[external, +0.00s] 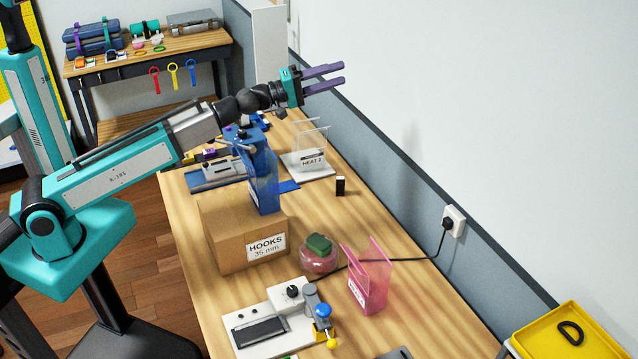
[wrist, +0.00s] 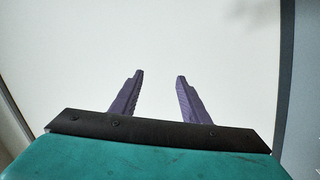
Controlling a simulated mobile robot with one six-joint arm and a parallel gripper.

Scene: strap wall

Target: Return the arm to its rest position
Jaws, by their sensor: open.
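My teal and grey arm (external: 110,182) reaches from the left out over the bench, with its forearm raised. My gripper (external: 341,74) has two purple fingers. They are apart with nothing between them, and they point right towards the pale wall, high above the bench. In the wrist view my gripper (wrist: 159,74) shows both fingers spread and empty in front of a plain white surface.
Below stand a cardboard box labelled HOOKS (external: 222,240), a blue holder (external: 262,170), a pink holder (external: 370,288) and a white device (external: 262,325). A wall socket (external: 454,222) is at right, a yellow tray (external: 530,345) at lower right. A second bench (external: 150,62) is behind.

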